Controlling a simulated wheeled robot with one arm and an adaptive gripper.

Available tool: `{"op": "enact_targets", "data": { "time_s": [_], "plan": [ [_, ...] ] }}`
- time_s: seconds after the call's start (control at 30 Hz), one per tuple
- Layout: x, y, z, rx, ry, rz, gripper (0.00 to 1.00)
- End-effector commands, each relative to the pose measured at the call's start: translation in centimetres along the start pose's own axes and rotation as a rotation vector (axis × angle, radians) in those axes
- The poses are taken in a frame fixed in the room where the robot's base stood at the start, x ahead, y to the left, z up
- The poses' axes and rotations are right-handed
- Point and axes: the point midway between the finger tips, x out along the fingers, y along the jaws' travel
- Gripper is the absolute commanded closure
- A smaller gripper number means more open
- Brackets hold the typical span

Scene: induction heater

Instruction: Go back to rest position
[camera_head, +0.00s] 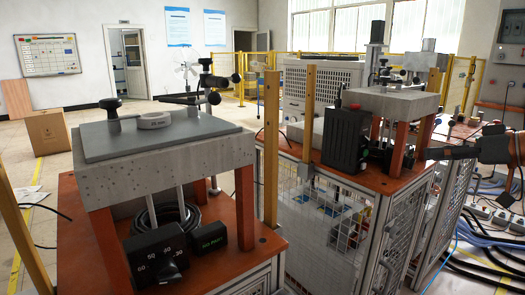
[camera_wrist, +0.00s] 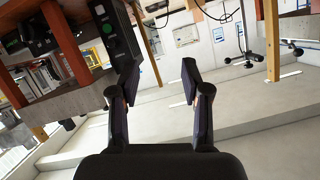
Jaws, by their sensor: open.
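My gripper (camera_wrist: 158,76) shows in the wrist view with its two black fingers spread apart and nothing between them. In the head view a dark jointed shape joined to an orange part reaches in from the right edge, beside the rear bench; I cannot tell for sure whether it is my gripper. The near induction heater stand has a grey top plate (camera_head: 105,140) on a concrete-like block. A black control box with a dial (camera_head: 155,258) sits under the block.
A second bench with a block-topped stand (camera_head: 395,103) and a black box (camera_head: 346,138) stands behind, right of the near one. Yellow posts (camera_head: 271,150) rise between them. Cables (camera_head: 480,240) lie on the floor at right. Open floor with a cardboard box (camera_head: 48,131) lies at left.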

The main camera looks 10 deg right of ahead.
Motion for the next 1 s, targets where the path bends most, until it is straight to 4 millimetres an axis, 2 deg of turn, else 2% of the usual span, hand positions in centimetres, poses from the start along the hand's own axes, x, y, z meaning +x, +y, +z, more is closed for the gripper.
{"op": "enact_targets", "data": {
  "time_s": [0.03, 0.27, 0.37, 0.5, 0.67, 0.8, 1.0],
  "plan": [
    [0.3, -1.2, -0.8, -0.004, -0.017, -0.012, 0.53],
    [2.9, -7.2, -2.7, -0.009, -0.127, -0.065, 0.53],
    [4.4, -11.0, -3.2, -0.01, -0.205, -0.09, 0.53],
    [6.3, -17.4, -3.3, -0.006, -0.353, -0.109, 0.53],
    [7.5, -23.7, -1.1, 0.014, -0.54, -0.095, 0.53],
    [7.2, -27.8, 1.5, 0.04, -0.694, -0.044, 0.53],
    [5.0, -31.6, 6.0, 0.098, -0.902, 0.077, 0.53]
  ]
}}
